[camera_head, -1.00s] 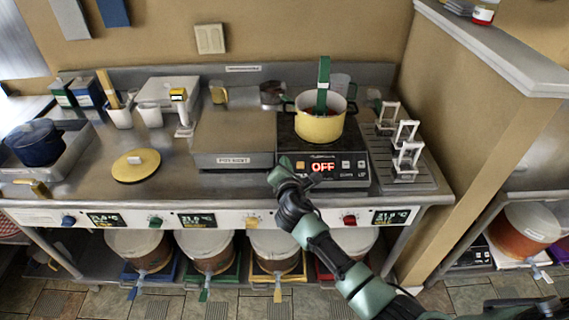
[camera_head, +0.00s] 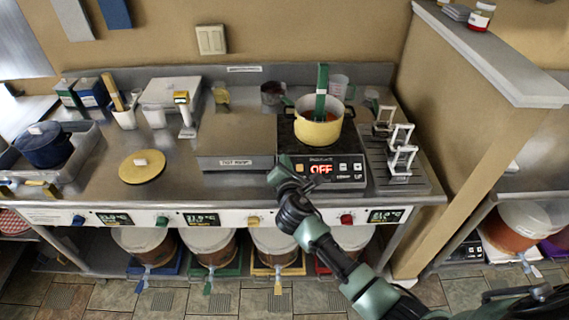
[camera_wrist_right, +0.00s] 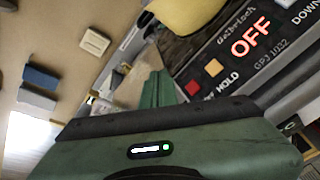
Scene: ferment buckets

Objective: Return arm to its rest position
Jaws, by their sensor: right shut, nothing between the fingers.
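My right gripper (camera_head: 281,172) is shut and empty. It is just in front of the left part of the hot plate's control panel (camera_head: 327,170), whose display reads OFF; I cannot tell if it touches. The right wrist view shows the gripper's green fingers (camera_wrist_right: 157,90) close together, with the OFF panel (camera_wrist_right: 251,38) beside them. A yellow pot (camera_head: 318,131) with reddish contents stands on the hot plate, and a green upright tool (camera_head: 321,92) stands in it. My left gripper is not in view.
The steel counter (camera_head: 225,185) holds a yellow lid (camera_head: 142,167), a flat grey box (camera_head: 235,140), a blue pot (camera_head: 43,145) in a tray and a rack of small frames (camera_head: 400,150). Several buckets (camera_head: 210,246) stand below. A tan partition (camera_head: 450,130) rises at the right.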

